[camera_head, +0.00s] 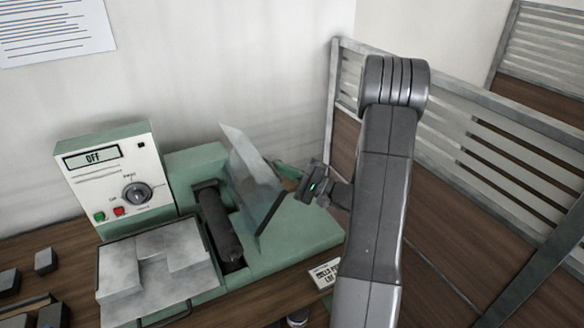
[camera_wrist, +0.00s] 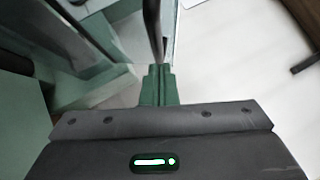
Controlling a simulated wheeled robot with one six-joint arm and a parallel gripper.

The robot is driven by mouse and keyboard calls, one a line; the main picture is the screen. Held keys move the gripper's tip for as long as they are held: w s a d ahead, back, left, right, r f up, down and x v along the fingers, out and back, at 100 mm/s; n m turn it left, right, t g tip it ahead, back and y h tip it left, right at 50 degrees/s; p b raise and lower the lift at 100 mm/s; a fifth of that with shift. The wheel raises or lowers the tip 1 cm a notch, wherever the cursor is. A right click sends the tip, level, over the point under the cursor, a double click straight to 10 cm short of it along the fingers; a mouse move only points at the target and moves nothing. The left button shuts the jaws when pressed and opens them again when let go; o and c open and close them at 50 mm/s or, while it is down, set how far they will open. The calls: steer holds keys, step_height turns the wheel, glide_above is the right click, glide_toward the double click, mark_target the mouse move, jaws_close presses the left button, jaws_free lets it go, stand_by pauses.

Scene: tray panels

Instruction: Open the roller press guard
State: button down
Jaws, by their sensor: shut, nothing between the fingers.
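The roller press (camera_head: 295,232) is a green machine on the wooden bench, with a dark roller (camera_head: 219,225) showing in its opening. Its clear guard (camera_head: 254,180) stands raised and steeply tilted to the right of the roller, which is uncovered. My gripper (camera_head: 279,165) is at the right side of the guard, its green fingers shut and empty. In the wrist view the shut fingers (camera_wrist: 158,72) point at a dark upright edge (camera_wrist: 152,28), likely the guard's. I cannot tell whether they touch it.
A control box (camera_head: 112,180) reading OFF, with a knob and buttons, stands left of the roller. A grey metal tray (camera_head: 158,262) is in front. Small dark blocks (camera_head: 45,315) lie at the left. A slatted panel (camera_head: 450,120) stands at the right, behind my arm.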

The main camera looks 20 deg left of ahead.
stand_by(0.4)
steer(key=shift+s+a+r+n+g+h+b, duration=0.15)
steer(key=shift+s+a+r+n+h+b, duration=0.25)
steer(key=shift+r+n+b, duration=0.2)
steer(key=shift+s+a+r+n+g+h+b, duration=0.15)
steer(key=shift+s+r+n+h+b, duration=0.1)
steer(key=shift+r+n+h+b, duration=0.35)
steer(key=shift+w+d, duration=0.1)
